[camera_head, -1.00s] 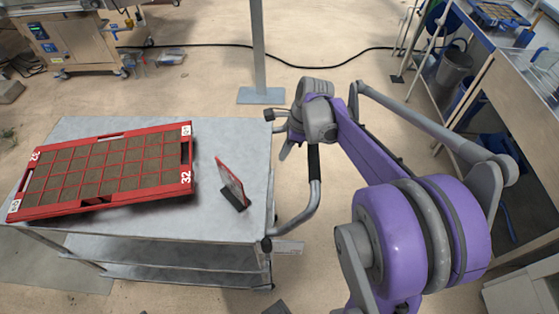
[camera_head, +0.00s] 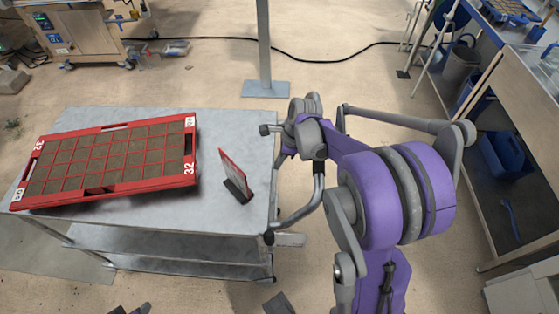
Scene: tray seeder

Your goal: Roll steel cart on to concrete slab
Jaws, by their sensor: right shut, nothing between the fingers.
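The steel cart (camera_head: 215,215) has a grey top, a lower shelf and a bent handle (camera_head: 304,208) on its right side. A red tray (camera_head: 110,196) of brown cells and a small red-edged card in a dark stand (camera_head: 238,190) are on it. My right gripper (camera_head: 284,150) is shut and empty at the cart's right edge, by the handle's upper end. My wrist hides part of the handle, so contact is unclear. A grey floor patch (camera_head: 65,268), perhaps the concrete slab, lies at the lower left, partly under the cart. My left gripper is not recognisable.
A post on a blue-grey base plate (camera_head: 265,89) stands just behind the cart. A black cable (camera_head: 335,61) crosses the floor beyond it. A workbench (camera_head: 500,105) lines the right. Floor between cart and bench is partly clear.

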